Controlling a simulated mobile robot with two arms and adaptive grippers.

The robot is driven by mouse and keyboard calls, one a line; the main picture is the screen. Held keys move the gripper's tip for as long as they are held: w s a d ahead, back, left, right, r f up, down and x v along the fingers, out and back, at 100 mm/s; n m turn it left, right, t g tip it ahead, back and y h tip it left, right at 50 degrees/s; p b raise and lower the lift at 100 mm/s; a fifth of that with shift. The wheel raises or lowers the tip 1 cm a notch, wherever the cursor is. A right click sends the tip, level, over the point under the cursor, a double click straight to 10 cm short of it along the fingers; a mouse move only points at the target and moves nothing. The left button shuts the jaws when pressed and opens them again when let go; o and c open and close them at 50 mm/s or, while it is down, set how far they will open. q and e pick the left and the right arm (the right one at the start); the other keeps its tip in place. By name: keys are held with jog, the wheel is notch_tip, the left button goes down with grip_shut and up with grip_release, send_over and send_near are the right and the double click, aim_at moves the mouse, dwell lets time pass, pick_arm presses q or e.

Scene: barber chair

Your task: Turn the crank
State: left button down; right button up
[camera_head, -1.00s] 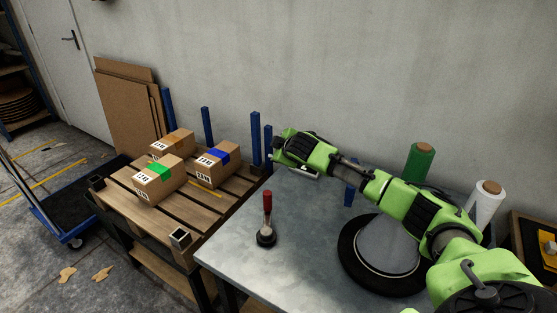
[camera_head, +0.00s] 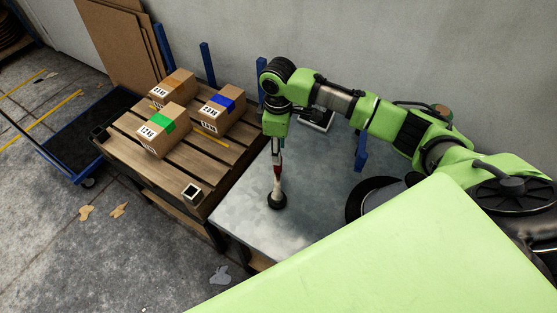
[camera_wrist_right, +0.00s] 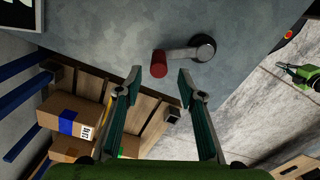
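The crank (camera_head: 277,200) stands on the metal table, with a dark round base, a pale arm and a red handle. In the right wrist view its red handle (camera_wrist_right: 159,63) lies just beyond and between the fingertips; its arm runs right to the round hub (camera_wrist_right: 203,46). My right gripper (camera_wrist_right: 160,80) is open and empty, its two fingers apart. In the head view it points down over the handle and partly hides it. A small green and black part at the right edge of the wrist view (camera_wrist_right: 297,74) looks like my left arm's end; its finger state is unclear.
The grey metal table (camera_head: 240,205) is clear around the crank. A wooden pallet (camera_head: 150,165) with three cardboard boxes (camera_head: 222,113) adjoins it on the left. A dark round base (camera_head: 368,197) stands right of the crank. A blue cart (camera_head: 85,140) is further left.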

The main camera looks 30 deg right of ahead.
aim_at(277, 178)
notch_tip(277, 178, down, 8)
jog(key=shift+w+r, duration=0.1)
grip_shut()
